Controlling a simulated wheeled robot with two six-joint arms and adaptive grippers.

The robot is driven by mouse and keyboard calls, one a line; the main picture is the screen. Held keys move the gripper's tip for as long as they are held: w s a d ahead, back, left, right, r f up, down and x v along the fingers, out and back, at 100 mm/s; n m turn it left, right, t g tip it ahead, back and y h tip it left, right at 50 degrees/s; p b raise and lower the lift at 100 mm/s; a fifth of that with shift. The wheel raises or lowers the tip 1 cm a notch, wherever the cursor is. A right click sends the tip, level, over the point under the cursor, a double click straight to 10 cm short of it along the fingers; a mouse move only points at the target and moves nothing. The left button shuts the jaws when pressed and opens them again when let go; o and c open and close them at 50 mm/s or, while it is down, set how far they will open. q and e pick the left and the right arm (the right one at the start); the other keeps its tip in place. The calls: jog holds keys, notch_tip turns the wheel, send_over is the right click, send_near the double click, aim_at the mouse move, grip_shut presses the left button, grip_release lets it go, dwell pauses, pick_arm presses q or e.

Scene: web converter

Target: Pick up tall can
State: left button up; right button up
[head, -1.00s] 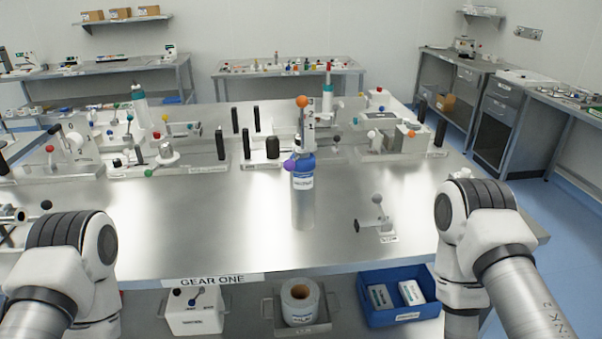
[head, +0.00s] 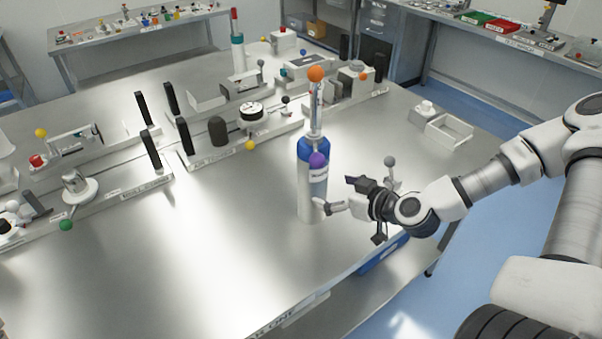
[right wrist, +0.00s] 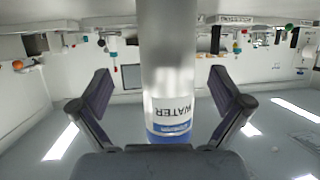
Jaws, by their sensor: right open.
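The tall can (head: 306,195) stands upright on the steel table. It is a silver cylinder with a blue top, and its label reads WATER in the right wrist view (right wrist: 168,55), where it appears upside down. My right gripper (head: 338,196) is open at the can's right side, low along its body. In the right wrist view the two fingers (right wrist: 160,85) show left and right of the can, with the can lined up between them. I cannot tell whether a finger touches it. My left gripper is out of view.
A grey-ball lever (head: 390,162) stands behind my right gripper. Fixtures with black posts (head: 185,136) line the table behind. The table's left front is clear.

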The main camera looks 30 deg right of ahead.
aim_at(314, 189)
jog(key=shift+w+d+f, duration=0.1)
jog(key=shift+w+f, duration=0.1)
jog(key=shift+f, duration=0.2)
jog(key=shift+w+a+b, duration=0.2)
jog(key=shift+w+b, duration=0.1)
jog(key=shift+b, duration=0.1)
jog(key=b+x, duration=0.1)
jog(key=x, duration=0.1)
jog(key=a+b+x, duration=0.1)
jog(key=x, duration=0.1)
jog(key=shift+w+f, duration=0.15)
jog(key=shift+w, duration=0.1)
jog(key=shift+w+a, duration=0.15)
jog(key=shift+w, duration=0.25)
jog(key=shift+s, duration=0.15)
jog(key=c, duration=0.8)
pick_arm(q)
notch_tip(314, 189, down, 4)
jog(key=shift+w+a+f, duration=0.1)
pick_arm(e)
jog(key=c, duration=1)
